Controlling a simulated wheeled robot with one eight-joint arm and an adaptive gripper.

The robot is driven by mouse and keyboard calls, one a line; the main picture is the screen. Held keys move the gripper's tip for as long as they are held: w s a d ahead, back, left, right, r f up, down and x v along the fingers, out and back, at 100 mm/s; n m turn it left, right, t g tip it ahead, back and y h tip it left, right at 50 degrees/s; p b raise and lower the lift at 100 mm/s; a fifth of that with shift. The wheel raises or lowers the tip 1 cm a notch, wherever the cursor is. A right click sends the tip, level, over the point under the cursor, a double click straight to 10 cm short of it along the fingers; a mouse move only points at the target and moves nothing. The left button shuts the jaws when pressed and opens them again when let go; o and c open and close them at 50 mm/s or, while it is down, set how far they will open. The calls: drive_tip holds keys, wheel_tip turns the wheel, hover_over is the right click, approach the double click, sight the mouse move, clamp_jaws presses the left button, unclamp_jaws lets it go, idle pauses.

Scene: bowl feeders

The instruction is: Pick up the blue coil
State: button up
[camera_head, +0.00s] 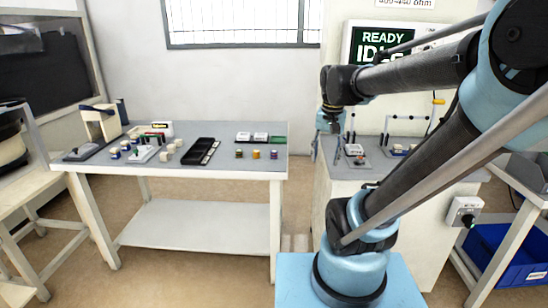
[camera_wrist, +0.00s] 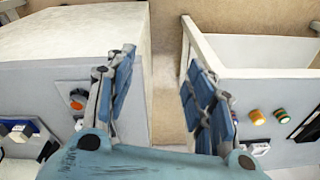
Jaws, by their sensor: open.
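Several small coils or spools stand on the grey-topped table (camera_head: 225,135). Near its front right are an olive-brown coil (camera_head: 239,153), a yellow-orange coil (camera_head: 256,154) and a purple-looking coil (camera_head: 273,154). Small cream parts with blue bands (camera_head: 115,153) stand at the left of that table; I cannot tell whether one is the blue coil. My gripper (camera_wrist: 158,85) is open and empty, its blue-padded fingers apart over the gap between table and cabinet. In the head view it is small beside the cabinet. A yellow-orange coil (camera_wrist: 257,117) and a green-and-red coil (camera_wrist: 281,115) lie right of the fingers.
A black tray (camera_head: 201,151) lies mid-table, with white-and-green blocks (camera_head: 260,137) behind the coils. A white cabinet (camera_head: 400,190) with small devices on top stands to the right, under a screen reading READY (camera_head: 383,38). A blue bin (camera_head: 510,255) sits at the far right.

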drive_tip(key=w+a+r+m, duration=0.3)
drive_tip(key=w+a+r, duration=0.35)
drive_tip(key=w, duration=0.45)
drive_tip(key=m+g, duration=0.1)
drive_tip(key=m, duration=0.2)
hover_over(274, 151)
drive_tip(key=f, duration=1.1)
drive_tip(key=shift+s+d, duration=0.1)
drive_tip(key=shift+s, duration=0.2)
drive_tip(key=shift+w+f, duration=0.15)
drive_tip(key=shift+f, duration=2.5)
drive_tip(key=shift+c, duration=0.5)
drive_tip(key=c, duration=1)
